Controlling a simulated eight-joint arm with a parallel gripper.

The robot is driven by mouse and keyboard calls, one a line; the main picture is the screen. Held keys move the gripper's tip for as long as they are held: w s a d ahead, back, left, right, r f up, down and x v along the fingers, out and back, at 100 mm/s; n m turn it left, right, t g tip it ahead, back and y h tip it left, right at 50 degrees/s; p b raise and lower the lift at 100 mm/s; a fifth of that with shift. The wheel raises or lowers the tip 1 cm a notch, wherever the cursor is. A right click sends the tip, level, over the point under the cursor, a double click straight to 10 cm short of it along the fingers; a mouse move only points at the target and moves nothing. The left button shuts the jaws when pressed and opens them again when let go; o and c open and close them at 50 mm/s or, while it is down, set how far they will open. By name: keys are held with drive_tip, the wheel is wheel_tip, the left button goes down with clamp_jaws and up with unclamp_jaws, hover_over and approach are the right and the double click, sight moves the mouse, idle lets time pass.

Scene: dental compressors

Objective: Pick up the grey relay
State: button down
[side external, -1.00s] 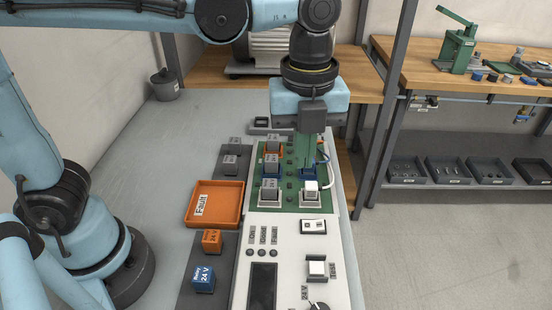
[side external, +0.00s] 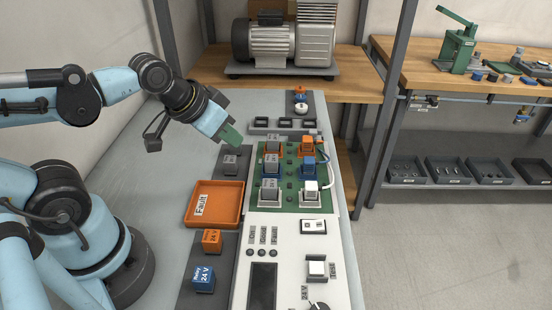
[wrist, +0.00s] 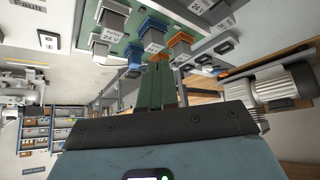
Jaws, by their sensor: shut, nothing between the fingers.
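Several grey relays show in the side view. One grey relay (side external: 230,165) sits on the dark strip left of the green board (side external: 290,203). Others stand in the board's left column: a back one (side external: 273,144), a middle one (side external: 271,164) and a front one (side external: 269,188). My gripper (side external: 232,138) is shut and empty, its green fingers tilted down toward the right, above the dark strip and just behind the grey relay there. The fingers hide part of the strip's back end. In the wrist view, the closed fingers (wrist: 157,85) point toward blue and orange parts.
The board's right column holds an orange relay (side external: 307,145), a blue relay (side external: 308,165) and a white part (side external: 310,188). An orange Fault tray (side external: 240,217) lies left of the board. Orange (side external: 211,241) and blue (side external: 203,278) relays sit in front. A compressor (side external: 283,43) stands behind.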

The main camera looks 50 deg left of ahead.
drive_tip(key=c, duration=1.8)
unclamp_jaws()
drive_tip(key=o, duration=1.1)
wheel_tip(320, 180, up, 2)
drive_tip(key=r+m+g, duration=0.1)
drive_tip(key=m+g, duration=0.5)
drive_tip(key=m, duration=0.2)
hover_over(269, 183)
drive_tip(key=m+g, duration=0.1)
drive_tip(key=f, duration=0.7)
drive_tip(key=shift+w+d, duration=0.15)
drive_tip(key=shift+d, duration=0.1)
drive_tip(key=shift+a+f, duration=0.15)
drive_tip(key=shift+f, duration=2.6)
